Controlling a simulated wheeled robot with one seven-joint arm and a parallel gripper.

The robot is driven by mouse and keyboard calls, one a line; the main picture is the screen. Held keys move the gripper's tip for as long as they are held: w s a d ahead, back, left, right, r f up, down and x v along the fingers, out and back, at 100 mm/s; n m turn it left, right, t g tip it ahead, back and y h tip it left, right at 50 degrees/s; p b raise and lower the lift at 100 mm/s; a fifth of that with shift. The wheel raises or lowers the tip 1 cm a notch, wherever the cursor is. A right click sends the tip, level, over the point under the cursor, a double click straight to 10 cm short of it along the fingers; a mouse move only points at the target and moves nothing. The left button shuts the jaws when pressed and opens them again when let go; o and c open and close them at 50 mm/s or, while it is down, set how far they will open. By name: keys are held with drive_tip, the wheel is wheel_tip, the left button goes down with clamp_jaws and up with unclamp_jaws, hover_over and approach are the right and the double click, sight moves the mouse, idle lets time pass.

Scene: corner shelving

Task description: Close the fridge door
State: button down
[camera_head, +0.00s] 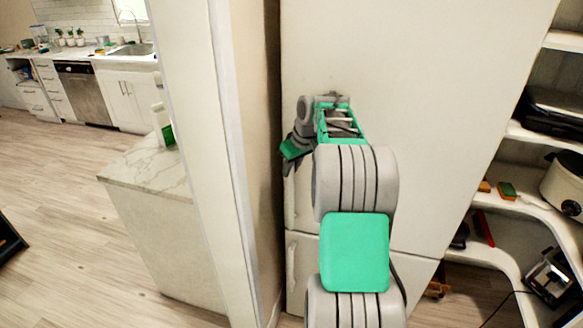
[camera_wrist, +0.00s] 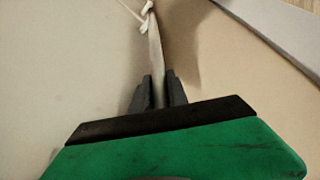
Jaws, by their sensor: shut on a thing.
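The fridge door (camera_head: 420,80) is a tall, flat off-white panel filling the middle of the head view. It looks flush or nearly so, but I cannot tell whether a small gap remains. Its pale handle (camera_wrist: 154,50) runs between my fingers in the wrist view, with the door face on the left. My gripper (camera_wrist: 159,82) is shut on this handle. In the head view my gripper (camera_head: 290,165) is at the door's left edge, its fingertips partly hidden by the wrist. A lower panel (camera_head: 330,255) has its own handle (camera_head: 291,262).
A wall end (camera_head: 190,100) stands close to the left of the fridge. A marble-topped counter (camera_head: 150,168) with a bottle (camera_head: 162,124) is beyond it. Curved white shelves (camera_head: 515,205) with a slow cooker (camera_head: 565,183) are on the right. Open floor lies at far left.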

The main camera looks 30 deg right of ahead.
drive_tip(key=shift+w+d+r, duration=0.2)
drive_tip(key=shift+d+r, duration=0.05)
drive_tip(key=shift+r, duration=0.1)
drive_tip(key=c, duration=1.5)
unclamp_jaws()
drive_tip(key=shift+w+d+f, duration=0.1)
drive_tip(key=shift+w+d, duration=0.05)
drive_tip(key=shift+o, duration=1)
drive_tip(key=shift+f, duration=0.1)
drive_tip(key=v, duration=0.8)
drive_tip(key=shift+b, duration=0.3)
drive_tip(key=shift+f, duration=0.15)
